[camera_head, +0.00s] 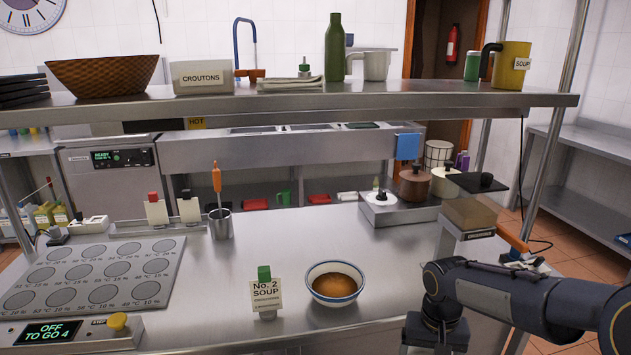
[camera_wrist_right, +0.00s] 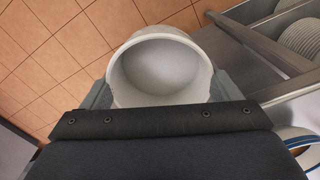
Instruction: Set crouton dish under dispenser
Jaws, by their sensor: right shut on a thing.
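In the right wrist view a plain white round dish (camera_wrist_right: 162,98), empty inside, sits between the two fingers of my right gripper (camera_wrist_right: 160,90). The gripper is shut on the dish. Tiled floor shows behind it. In the head view my right arm comes in from the right, and its gripper and the dish are below the frame. The dispenser (camera_head: 470,213), a tan box with a dark lid and an orange handle, stands at the counter's right end. The space under it is only partly visible. My left gripper is in neither view.
A soup bowl (camera_head: 335,284) with a blue rim stands on the counter beside a "No. 2 SOUP" card (camera_head: 267,295). A shelf (camera_head: 300,100) above carries a croutons box (camera_head: 203,77). The middle of the counter is clear.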

